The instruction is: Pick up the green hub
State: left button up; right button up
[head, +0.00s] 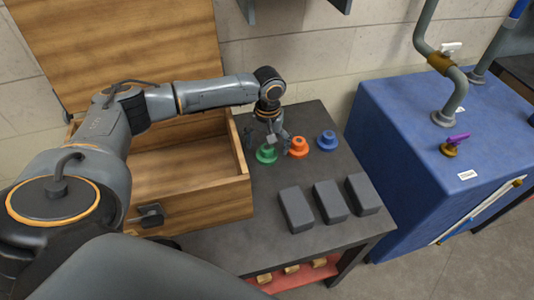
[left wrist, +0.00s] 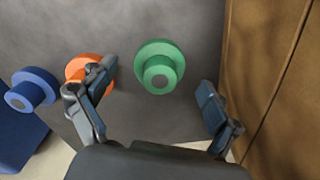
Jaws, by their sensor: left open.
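The green hub (head: 267,154) stands on the dark table, close to the wooden box. It is a wide disc with a narrower cylinder on top, and in the left wrist view the green hub (left wrist: 159,67) shows between the finger lines, ahead of the tips. My left gripper (head: 277,134) is just above and beside the green hub, pointing down. In the left wrist view its fingers (left wrist: 155,95) are spread wide with nothing between them. The left finger overlaps the orange hub (left wrist: 90,72) in that view. My right gripper is not in view.
The orange hub (head: 299,147) and a blue hub (head: 327,141) stand in a row right of the green one. Several dark grey blocks (head: 296,209) stand in front. An open wooden box (head: 203,200) borders the left side. A blue cabinet (head: 400,130) with pipes stands right.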

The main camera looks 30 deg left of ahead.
pick_arm(q)
notch_tip(320, 180, down, 3)
jog(key=shift+w+r, duration=0.1)
jog(key=shift+r, duration=0.1)
jog(key=c, duration=1.7)
jog(key=shift+o, duration=0.2)
jog(key=shift+r, duration=0.15)
